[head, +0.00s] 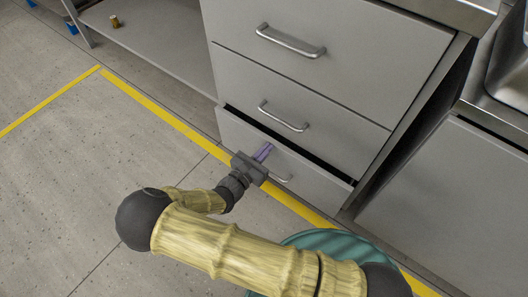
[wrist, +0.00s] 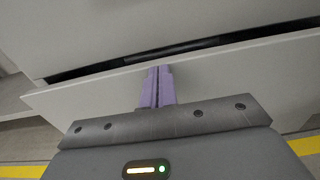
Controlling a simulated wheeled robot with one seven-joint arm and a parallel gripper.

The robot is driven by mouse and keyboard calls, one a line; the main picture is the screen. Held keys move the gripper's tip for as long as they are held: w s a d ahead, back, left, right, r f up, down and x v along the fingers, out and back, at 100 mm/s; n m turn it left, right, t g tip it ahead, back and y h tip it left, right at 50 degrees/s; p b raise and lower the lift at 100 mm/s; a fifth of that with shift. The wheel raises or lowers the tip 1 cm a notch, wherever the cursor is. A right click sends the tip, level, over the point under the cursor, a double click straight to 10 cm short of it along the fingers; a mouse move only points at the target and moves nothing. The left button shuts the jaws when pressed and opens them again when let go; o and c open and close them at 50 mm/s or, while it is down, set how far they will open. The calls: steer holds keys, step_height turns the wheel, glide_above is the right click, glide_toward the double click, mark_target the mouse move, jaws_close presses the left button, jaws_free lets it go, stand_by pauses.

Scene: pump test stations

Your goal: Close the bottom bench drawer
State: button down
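The bottom bench drawer (head: 308,178) is a grey front that stands slightly open, with a dark gap along its top edge. In the wrist view the drawer front (wrist: 225,85) spans the picture below that dark gap. My gripper (head: 264,151) is at the drawer front, left of the drawer's bar handle (head: 283,179), which is partly hidden behind it. Its purple fingers (wrist: 157,86) are together with nothing between them and point at the front. I cannot tell whether the fingertips touch it.
The middle drawer (head: 330,115) and top drawer (head: 350,40) above are shut. An open lower shelf (head: 160,40) is at the left, and a sink cabinet (head: 450,200) is at the right. A yellow floor line (head: 150,105) runs along the bench. The floor at the left is clear.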

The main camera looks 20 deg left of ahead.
mark_target(274, 140)
steer(key=shift+w, duration=0.1)
steer(key=p+x, duration=0.2)
steer(key=x, duration=0.1)
steer(key=shift+w+d+r, duration=0.15)
steer(key=shift+w, duration=0.2)
steer(key=shift+w+d, duration=0.1)
steer(key=shift+w, duration=0.1)
steer(key=shift+w+d, duration=0.1)
steer(key=shift+s+a+p, duration=0.5)
steer(key=shift+s+p, duration=0.15)
steer(key=shift+p, duration=0.05)
steer(key=p+v, duration=0.5)
steer(key=v, duration=0.8)
steer(key=shift+s, duration=0.2)
